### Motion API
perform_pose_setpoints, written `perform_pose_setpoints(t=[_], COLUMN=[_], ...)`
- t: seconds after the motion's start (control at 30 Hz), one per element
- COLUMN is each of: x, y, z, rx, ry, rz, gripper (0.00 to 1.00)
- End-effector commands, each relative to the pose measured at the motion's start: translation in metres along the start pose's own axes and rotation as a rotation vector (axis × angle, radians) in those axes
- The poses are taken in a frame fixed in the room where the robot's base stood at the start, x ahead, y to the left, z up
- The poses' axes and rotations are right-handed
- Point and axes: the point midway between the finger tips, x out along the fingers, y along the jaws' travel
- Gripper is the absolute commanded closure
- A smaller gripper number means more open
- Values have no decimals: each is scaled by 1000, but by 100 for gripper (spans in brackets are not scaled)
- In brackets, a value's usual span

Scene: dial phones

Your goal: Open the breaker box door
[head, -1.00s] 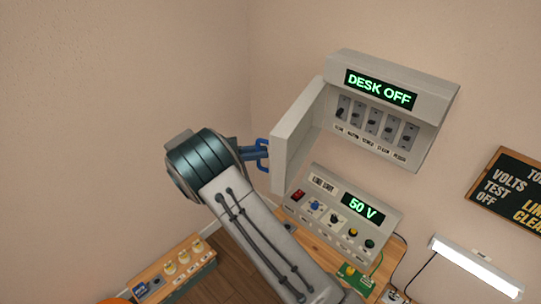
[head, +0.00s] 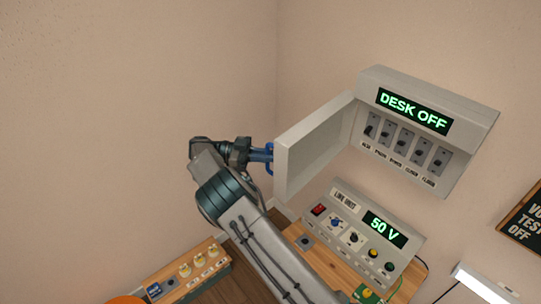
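The breaker box (head: 425,130) hangs on the wall, with a lit sign reading DESK OFF above a row of several switches. Its pale grey door (head: 315,148) stands open, swung out to the left of the box. A blue handle (head: 270,158) is on the door's outer face, near its free edge, and partly hidden. My gripper (head: 262,154) reaches it from the left and appears closed around it, though the fingertips are small and blend with the handle.
A line unit panel (head: 363,232) reading 50 V stands on a wooden desk (head: 300,238) below the box. A small wooden rack (head: 188,268) with knobs is at lower left. A chalkboard (head: 525,222) and a lamp (head: 485,287) are at right. The left wall is bare.

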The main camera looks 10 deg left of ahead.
Motion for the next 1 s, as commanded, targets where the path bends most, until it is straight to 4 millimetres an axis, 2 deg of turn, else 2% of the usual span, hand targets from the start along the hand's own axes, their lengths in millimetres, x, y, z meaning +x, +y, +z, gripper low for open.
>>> perform_pose_setpoints(t=[0.37, 0.4, 0.47, 0.8, 0.93, 1.0], x=[2, 2, 1, -3, -2, -1], y=[-1, -1, -1, 1, 0, 0], z=[-2, -2, -2, -3, -16, -28], rx=[2, 2, 2, 1, 4, 5], ry=[3, 3, 3, 1, 0, 0], rz=[4, 4, 4, -4, -1, 0], gripper=[100, 85, 70, 70, 70, 70])
